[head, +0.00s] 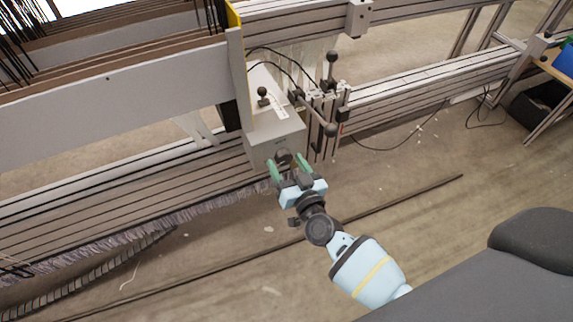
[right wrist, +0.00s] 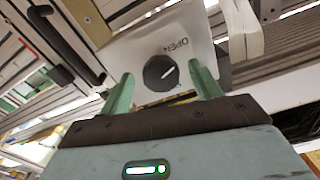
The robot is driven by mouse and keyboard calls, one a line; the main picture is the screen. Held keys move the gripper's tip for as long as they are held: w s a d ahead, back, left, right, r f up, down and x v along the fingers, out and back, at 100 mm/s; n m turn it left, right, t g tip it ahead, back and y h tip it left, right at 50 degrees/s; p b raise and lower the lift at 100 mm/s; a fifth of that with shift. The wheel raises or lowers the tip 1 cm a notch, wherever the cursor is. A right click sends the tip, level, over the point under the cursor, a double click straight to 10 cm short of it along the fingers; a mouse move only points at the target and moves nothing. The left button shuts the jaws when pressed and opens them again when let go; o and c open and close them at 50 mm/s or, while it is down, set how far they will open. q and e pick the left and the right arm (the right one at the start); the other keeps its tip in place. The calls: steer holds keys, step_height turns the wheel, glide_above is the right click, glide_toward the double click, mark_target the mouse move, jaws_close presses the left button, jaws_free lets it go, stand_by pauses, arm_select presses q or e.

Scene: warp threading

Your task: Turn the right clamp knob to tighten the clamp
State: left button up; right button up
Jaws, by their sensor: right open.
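The clamp knob (right wrist: 160,73) is round and dark with a light pointer line. It sits on the face of a light grey box (right wrist: 198,35) marked "OPEN", and the pointer slants up to the right. In the head view the knob (head: 283,157) shows on the lower front of the grey box (head: 272,128). My right gripper (head: 275,165) is open, with green fingers on either side of the knob. In the right wrist view its fingers (right wrist: 162,90) stand left and right of the knob, with gaps visible. Contact is not visible. My left gripper is not in view.
Rods with black ball ends (head: 331,128) and black cables stand right of the box. A long slatted beam (head: 110,200) runs to the left. A dark bar (head: 400,206) lies across the floor. A dark crate (head: 540,108) is at the far right. Open floor lies in front.

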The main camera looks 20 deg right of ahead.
steer(key=shift+w, duration=0.25)
steer(key=c, duration=1)
steer(key=shift+o, duration=0.2)
